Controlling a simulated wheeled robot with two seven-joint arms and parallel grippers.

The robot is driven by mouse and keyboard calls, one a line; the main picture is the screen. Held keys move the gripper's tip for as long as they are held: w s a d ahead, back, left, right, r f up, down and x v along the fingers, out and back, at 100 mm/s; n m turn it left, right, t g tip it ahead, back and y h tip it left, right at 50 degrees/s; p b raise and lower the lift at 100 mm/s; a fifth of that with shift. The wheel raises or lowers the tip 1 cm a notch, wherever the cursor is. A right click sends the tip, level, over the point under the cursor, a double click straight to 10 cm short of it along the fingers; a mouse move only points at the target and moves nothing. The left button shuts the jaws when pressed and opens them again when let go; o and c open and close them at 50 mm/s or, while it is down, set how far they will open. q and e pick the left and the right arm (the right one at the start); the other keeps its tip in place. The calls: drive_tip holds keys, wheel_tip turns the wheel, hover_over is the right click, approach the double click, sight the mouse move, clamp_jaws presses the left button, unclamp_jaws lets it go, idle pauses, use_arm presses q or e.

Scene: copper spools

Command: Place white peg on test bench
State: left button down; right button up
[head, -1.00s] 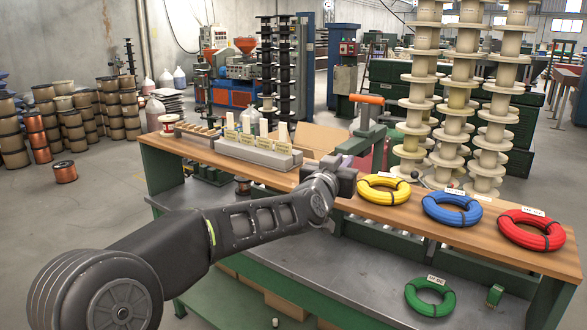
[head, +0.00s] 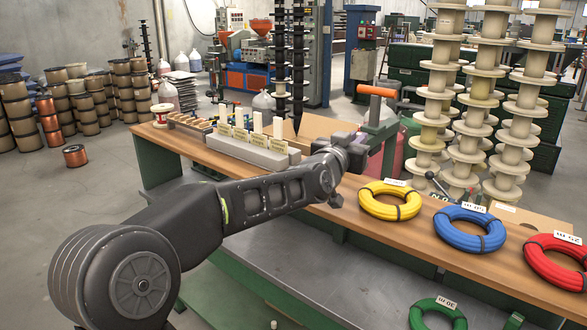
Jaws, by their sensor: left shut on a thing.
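Several upright white pegs (head: 257,121) stand in a grey block with small labels (head: 250,149) at the back left of the wooden bench (head: 318,190). My left gripper (head: 352,150) is over the bench, right of the block and in front of the green stand with an orange handle (head: 376,91). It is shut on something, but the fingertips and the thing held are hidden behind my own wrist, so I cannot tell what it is. My right gripper is out of view.
Yellow (head: 390,201), blue (head: 469,230) and red (head: 558,262) coils lie along the right of the bench. A green coil (head: 437,315) lies on the grey lower surface (head: 330,285). Tall stacks of pale spools (head: 443,95) rise behind the bench.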

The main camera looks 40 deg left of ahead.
use_arm(q)
hover_over(351, 197)
wheel_tip(351, 197, down, 6)
drive_tip(key=shift+f, duration=0.1)
idle(0.4)
wheel_tip(351, 197, down, 4)
drive_tip(key=shift+r, duration=0.2)
drive_tip(key=shift+f, duration=0.15)
drive_tip(key=shift+f, duration=0.1)
drive_tip(key=c, duration=1.4)
unclamp_jaws()
drive_tip(key=shift+c, duration=0.2)
